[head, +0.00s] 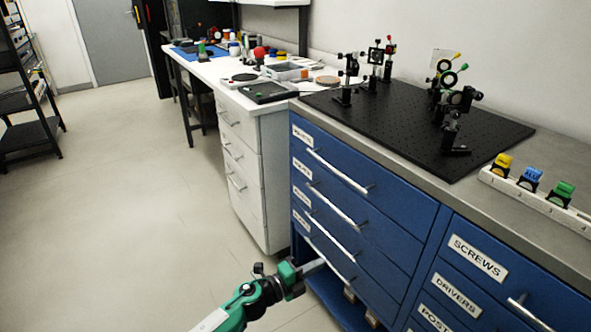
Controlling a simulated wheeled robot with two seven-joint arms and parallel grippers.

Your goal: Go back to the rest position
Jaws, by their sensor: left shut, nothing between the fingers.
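My left gripper (314,266) is at the bottom centre of the head view, on the green and black arm that comes in from below. Its fingers are shut with nothing between them. It is low in front of the blue drawer cabinet (385,240), close to the lowest drawer handle (328,264). I cannot tell whether the fingertips touch the cabinet. My right gripper is not in view.
A black optical breadboard (400,125) with several mounts lies on the blue cabinet's top. A white rack (540,198) with yellow, blue and green items stands at the right. A white desk (232,92) is further back. The floor (120,220) at the left is clear.

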